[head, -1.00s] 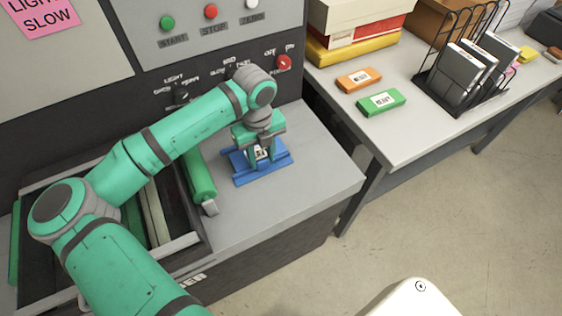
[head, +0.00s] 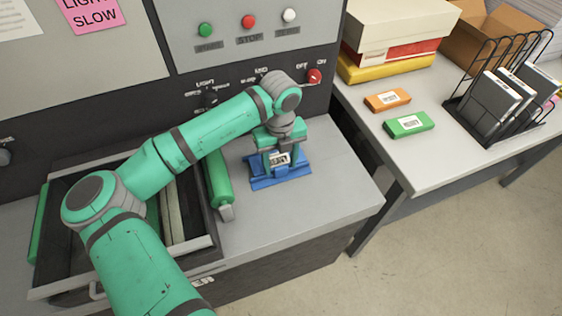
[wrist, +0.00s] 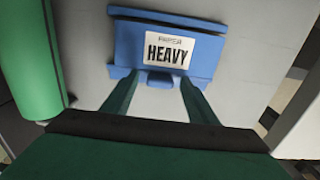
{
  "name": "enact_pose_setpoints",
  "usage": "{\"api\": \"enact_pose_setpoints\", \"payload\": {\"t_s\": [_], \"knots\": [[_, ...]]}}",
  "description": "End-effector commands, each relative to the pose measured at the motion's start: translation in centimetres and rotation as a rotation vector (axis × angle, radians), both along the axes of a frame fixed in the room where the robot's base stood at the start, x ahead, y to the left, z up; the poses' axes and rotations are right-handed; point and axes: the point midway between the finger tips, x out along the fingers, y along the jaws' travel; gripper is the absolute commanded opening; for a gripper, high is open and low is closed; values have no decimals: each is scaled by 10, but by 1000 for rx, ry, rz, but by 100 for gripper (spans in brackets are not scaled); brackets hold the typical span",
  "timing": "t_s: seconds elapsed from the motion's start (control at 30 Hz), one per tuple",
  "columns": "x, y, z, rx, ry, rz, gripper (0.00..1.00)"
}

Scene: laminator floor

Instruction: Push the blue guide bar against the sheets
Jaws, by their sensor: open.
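The only blue thing in view is a low, wide blue piece (head: 295,172) on the grey machine top, which I take as the guide bar. In the wrist view the blue piece (wrist: 208,63) has a raised back, a small front tab and a white label reading PAPER HEAVY. My gripper (head: 279,158) points down at it in the head view. In the wrist view my gripper (wrist: 156,88) is open, its two fingers at the near edge on either side of the tab. I cannot tell whether they touch it. No sheets are clearly visible beside it.
A green roller (head: 218,185) lies left of the blue piece, beside an open bay (head: 190,262). The control panel (head: 255,62) rises behind. Grey top is free to the right. A side table (head: 420,170) holds orange (head: 388,100) and green (head: 409,124) blocks and a wire rack (head: 497,110).

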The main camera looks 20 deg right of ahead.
Motion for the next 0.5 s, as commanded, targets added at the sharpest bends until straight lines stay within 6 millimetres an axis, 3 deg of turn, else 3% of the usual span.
{"api": "enact_pose_setpoints", "payload": {"t_s": [0.17,0.5], "knots": [[0,-1,17,0,-2,-1,53],[0,-1,79,-2,-3,-2,53]]}}
